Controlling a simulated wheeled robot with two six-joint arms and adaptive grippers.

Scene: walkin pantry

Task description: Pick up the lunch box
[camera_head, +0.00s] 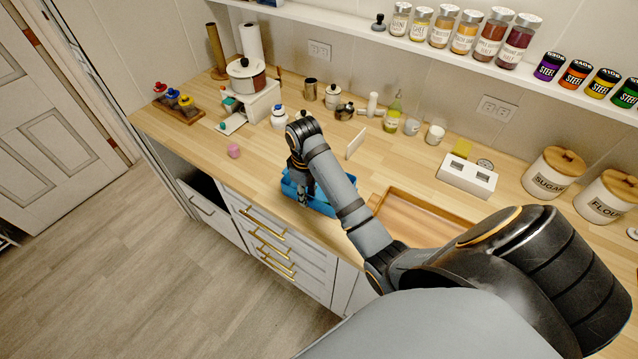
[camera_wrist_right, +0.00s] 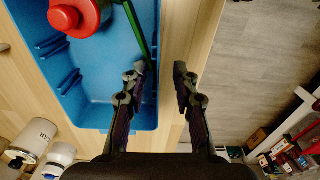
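A blue open box (camera_head: 322,208), which I take to be the lunch box, sits near the front edge of the wooden counter in the head view, partly hidden by my right arm. In the right wrist view the blue box (camera_wrist_right: 105,112) shows from above, with a red round object (camera_wrist_right: 82,16) and a green strip (camera_wrist_right: 137,30) in it. My right gripper (camera_wrist_right: 158,82) is open, one finger over the box's inside and the other beyond its wall. It points down at the box in the head view (camera_head: 302,196). My left gripper is out of view.
A wooden tray (camera_head: 420,214) lies right of the box. Jars, a green bottle (camera_head: 393,115) and a pot (camera_head: 246,78) stand toward the wall. Gold-handled drawers (camera_head: 275,240) lie below the counter; the floor is clear.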

